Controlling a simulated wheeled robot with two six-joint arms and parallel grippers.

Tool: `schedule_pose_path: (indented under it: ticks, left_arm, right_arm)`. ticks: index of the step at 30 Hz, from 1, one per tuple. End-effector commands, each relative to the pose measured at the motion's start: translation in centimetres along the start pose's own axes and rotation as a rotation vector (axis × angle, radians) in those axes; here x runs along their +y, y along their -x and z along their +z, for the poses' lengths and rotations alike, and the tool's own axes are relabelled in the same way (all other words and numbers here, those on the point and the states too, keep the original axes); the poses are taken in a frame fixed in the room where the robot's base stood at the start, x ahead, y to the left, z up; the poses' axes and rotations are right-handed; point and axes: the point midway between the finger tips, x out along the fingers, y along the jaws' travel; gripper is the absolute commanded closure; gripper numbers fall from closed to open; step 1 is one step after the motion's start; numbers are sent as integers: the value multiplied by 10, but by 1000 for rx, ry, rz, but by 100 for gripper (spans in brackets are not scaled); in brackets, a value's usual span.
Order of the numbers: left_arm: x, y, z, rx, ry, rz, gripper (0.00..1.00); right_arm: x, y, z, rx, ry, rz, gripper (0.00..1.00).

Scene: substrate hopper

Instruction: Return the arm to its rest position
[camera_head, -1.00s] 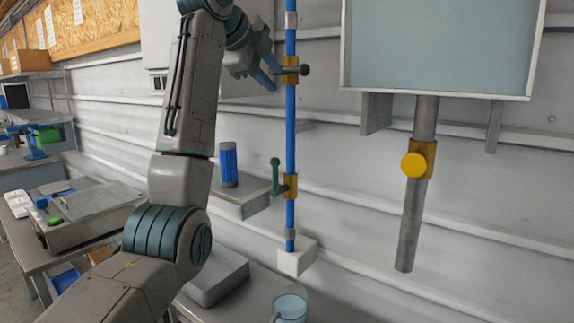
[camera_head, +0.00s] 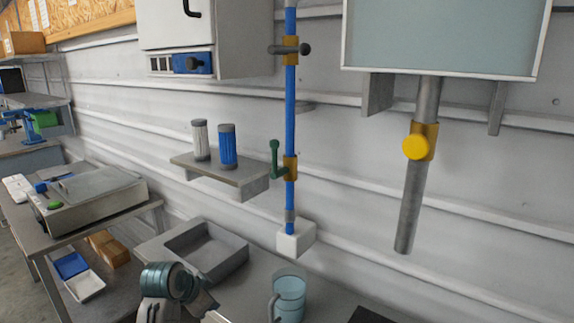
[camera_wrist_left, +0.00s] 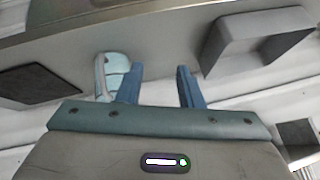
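My left arm (camera_head: 172,285) is folded low at the bottom edge of the head view, in front of the grey tray. Its fingertips cannot be made out there. In the left wrist view my left gripper (camera_wrist_left: 160,87) shows two blue fingers apart, with nothing between them. The clear mug (camera_wrist_left: 113,74) appears beyond the left finger in that view. My right gripper is not in view.
A grey tray (camera_head: 178,246) and the mug (camera_head: 289,294) stand on the bench. Above are a blue pipe (camera_head: 291,110) with valves, a shelf (camera_head: 243,180) with two cylinders, and a hopper (camera_head: 445,74) with a yellow-knobbed outlet pipe (camera_head: 409,205).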

Motion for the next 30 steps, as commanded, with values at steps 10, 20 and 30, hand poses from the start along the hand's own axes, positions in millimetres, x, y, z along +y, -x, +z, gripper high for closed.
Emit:
schedule_pose_path:
  ticks: [10,20,30]
  left_arm:
    - [99,0,165,-170,302,-32,67]
    - [180,50,273,-294,522,-83,67]
    - [220,93,318,-355,630,-115,67]
  right_arm:
    - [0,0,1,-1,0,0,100]
    - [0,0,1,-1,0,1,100]
    - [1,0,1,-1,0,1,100]
